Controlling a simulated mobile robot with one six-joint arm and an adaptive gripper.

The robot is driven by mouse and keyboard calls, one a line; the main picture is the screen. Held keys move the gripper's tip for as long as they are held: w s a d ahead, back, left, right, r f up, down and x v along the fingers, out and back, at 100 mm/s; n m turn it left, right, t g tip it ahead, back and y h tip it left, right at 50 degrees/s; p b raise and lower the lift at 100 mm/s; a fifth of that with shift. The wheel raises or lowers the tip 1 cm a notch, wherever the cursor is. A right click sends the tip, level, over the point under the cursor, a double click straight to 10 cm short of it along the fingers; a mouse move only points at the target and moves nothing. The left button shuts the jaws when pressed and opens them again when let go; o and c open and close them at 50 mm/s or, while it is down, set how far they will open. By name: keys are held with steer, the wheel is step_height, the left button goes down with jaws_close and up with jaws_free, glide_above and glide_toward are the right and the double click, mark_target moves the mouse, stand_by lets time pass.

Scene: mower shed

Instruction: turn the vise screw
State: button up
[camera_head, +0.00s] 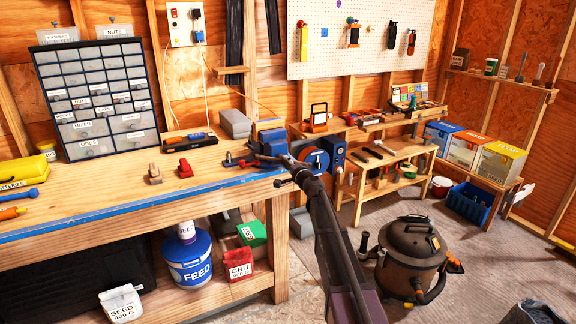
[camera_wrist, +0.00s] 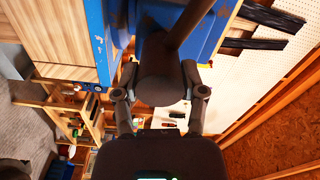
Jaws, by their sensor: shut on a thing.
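The blue vise (camera_head: 268,136) is at the right end of the workbench, partly covered by my arm and gripper. In the wrist view its blue body (camera_wrist: 150,14) fills the top middle. The dark vise screw head (camera_wrist: 162,82) points toward my wrist, with a dark bar (camera_wrist: 190,25) slanting up to the right from it. My gripper (camera_wrist: 158,76) has one finger on each side of the screw head and is shut on it. In the head view my gripper (camera_head: 280,160) is small and dark against the vise. The finger contact is partly hidden there.
The workbench (camera_head: 90,187) holds a drawer cabinet (camera_head: 95,95), small red blocks and a grey block (camera_head: 235,123). A round blue and orange item (camera_head: 316,160) shows close to my arm. A shop vacuum (camera_head: 412,255) stands on the floor at right.

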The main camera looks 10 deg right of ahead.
steer(key=m, duration=0.6)
steer(key=shift+s, duration=0.1)
stand_by(0.3)
steer(key=o, duration=1.1)
steer(key=shift+o, duration=0.2)
steer(key=v, duration=1.2)
